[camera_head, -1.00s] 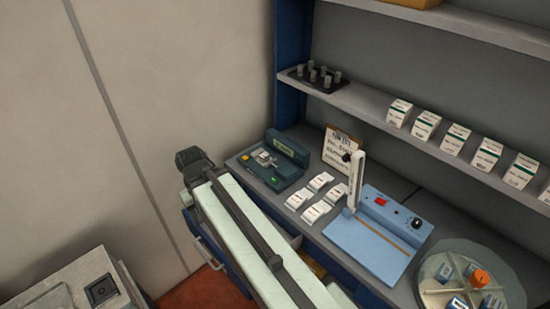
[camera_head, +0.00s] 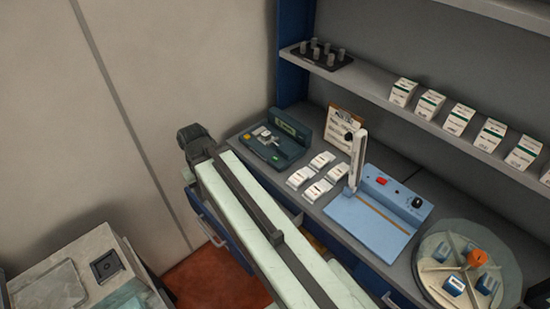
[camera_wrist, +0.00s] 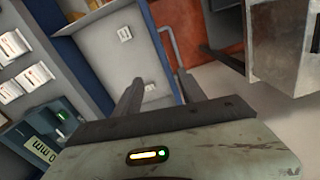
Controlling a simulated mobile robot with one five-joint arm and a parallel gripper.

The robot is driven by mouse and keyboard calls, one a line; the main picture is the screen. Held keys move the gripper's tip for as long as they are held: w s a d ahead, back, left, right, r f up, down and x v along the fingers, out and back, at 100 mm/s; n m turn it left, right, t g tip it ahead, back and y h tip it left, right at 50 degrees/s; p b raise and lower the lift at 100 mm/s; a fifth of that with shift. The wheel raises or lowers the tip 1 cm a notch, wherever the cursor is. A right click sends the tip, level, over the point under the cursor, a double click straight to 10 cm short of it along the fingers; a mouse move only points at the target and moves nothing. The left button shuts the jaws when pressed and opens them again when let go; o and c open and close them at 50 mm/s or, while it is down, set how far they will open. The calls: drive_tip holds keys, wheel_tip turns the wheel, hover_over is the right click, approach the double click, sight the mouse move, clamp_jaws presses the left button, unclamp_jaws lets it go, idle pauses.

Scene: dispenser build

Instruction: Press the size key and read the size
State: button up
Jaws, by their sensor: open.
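The dark green gauge (camera_head: 275,143) stands at the back left of the counter, with a small pale block on top. It has a yellow key (camera_head: 248,136), a green key (camera_head: 275,158) and a raised display (camera_head: 287,126), too small to read here. In the wrist view the display (camera_wrist: 40,152) is at the lower left, turned and partly cut off; "0 mm" can be made out. My gripper (camera_head: 191,138) is left of the gauge, apart from it. In the wrist view my gripper (camera_wrist: 158,80) has its two fingers spread with nothing between them.
White packets (camera_head: 317,178) lie right of the gauge, before a clipboard (camera_head: 340,127). Beyond are a blue sealer (camera_head: 375,225) and a round divided tray (camera_head: 440,280). A shelf (camera_head: 380,97) with boxes runs above. A grey cabinet (camera_head: 75,275) stands at lower left.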

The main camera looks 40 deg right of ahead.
clamp_jaws()
idle(1.4)
wheel_tip(320, 180, down, 8)
drive_tip(key=b, duration=0.8)
